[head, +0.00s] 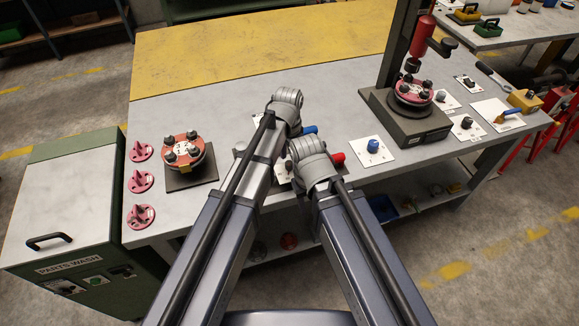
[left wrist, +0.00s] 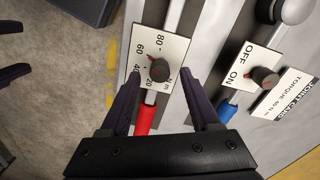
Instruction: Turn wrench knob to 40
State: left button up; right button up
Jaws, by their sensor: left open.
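The wrench knob (left wrist: 158,69) is a small dark dial with a red mark, on a white scale plate (left wrist: 176,48) lettered 20, 40, 60 and 80. The red mark points up and left, roughly toward 60. My left gripper (left wrist: 162,76) is open, with one finger on each side of the knob and gaps between. The wrench's red handle (left wrist: 146,120) runs down between the fingers; it also shows in the head view (head: 338,158). My right gripper is not seen.
An on/off switch (left wrist: 264,77) and a torque card (left wrist: 285,95) lie right of the knob in the wrist view. A flanged spool (head: 183,150) sits left on the bench and another (head: 413,90) under a press. A blue knob (head: 373,146) stands to the right.

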pick_arm(q)
jog(key=shift+f+b, duration=0.3)
jog(key=shift+f, duration=0.4)
jog(key=shift+r, duration=0.1)
grip_shut()
